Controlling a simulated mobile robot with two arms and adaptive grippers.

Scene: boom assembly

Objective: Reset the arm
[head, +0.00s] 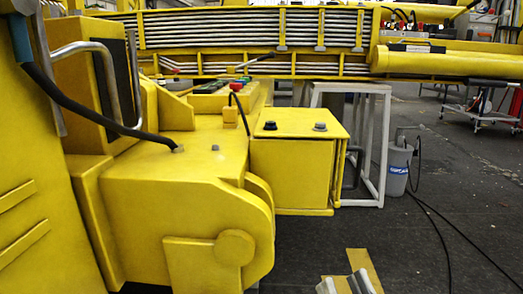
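A large yellow machine (170,220) fills the left and middle of the head view. A long yellow boom (260,62) with bundled grey lines runs across the top. On the machine, a small lever with a red knob (236,87) stands near a panel with red and green parts (210,88). A yellow box (292,165) in the middle has a black knob and a grey knob on top. My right gripper (344,284) shows only its grey fingertips at the bottom edge, apart, below the box and touching nothing visible. My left gripper is out of view.
A grey metal frame (384,150) and a grey bucket (397,168) stand behind the box. Black cables trail over the dark floor (450,200) at right. A yellow strip (362,262) shows beyond my fingertips. A red and white cart (485,105) stands far right.

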